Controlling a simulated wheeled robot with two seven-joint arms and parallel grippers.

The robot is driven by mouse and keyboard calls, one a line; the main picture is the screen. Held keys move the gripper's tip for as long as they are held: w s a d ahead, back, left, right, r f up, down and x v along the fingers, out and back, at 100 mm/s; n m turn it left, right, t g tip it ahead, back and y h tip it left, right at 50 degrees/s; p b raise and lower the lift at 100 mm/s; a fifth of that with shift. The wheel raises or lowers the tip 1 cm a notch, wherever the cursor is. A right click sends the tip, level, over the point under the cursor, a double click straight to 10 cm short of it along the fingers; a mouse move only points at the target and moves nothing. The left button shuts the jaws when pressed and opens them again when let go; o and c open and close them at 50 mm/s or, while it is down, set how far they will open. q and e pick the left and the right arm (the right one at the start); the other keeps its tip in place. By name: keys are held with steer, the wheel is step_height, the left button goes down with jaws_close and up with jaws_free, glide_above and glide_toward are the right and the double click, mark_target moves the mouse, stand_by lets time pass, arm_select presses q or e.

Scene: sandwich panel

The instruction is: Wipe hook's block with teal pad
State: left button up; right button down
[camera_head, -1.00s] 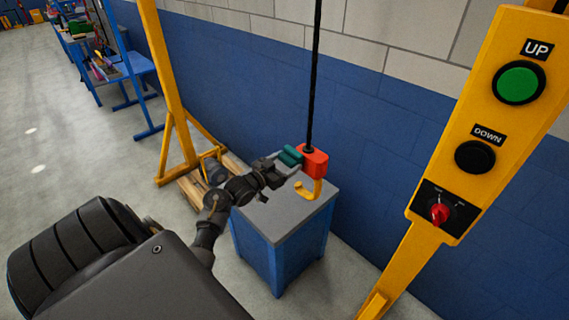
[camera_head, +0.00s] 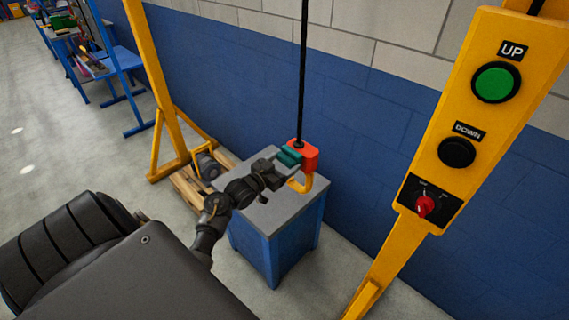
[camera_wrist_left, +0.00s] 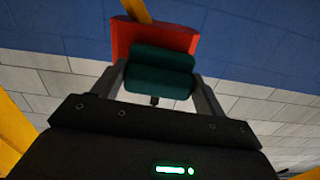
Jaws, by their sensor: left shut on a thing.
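The hook's block (camera_head: 306,154) is a red-orange box hanging on a black cable, with a yellow hook (camera_head: 302,185) below it, over a grey-topped blue cabinet. My left gripper (camera_head: 281,166) is shut on the teal pad (camera_head: 289,156), a dark green double roll. The pad is at the block's left face in the head view and looks close against it. In the left wrist view the pad (camera_wrist_left: 161,72) sits between the two fingers and covers the lower part of the red block (camera_wrist_left: 180,38). Whether they touch is hard to tell. My right gripper is out of view.
The blue cabinet (camera_head: 284,208) with its grey top stands under the hook. A yellow control post (camera_head: 440,200) with UP and DOWN buttons stands at the right. A yellow frame (camera_head: 152,85) and a wooden pallet (camera_head: 187,190) stand at the left. A blue wall is behind.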

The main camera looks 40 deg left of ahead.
arm_select(q)
steer(key=shift+w+a+b, duration=0.15)
steer(key=shift+a+b, duration=0.15)
steer(key=shift+a, duration=1.6)
steer(key=s+p, duration=0.3)
steer(key=s, duration=0.3)
steer(key=shift+a, duration=0.2)
steer(key=shift+s, duration=0.15)
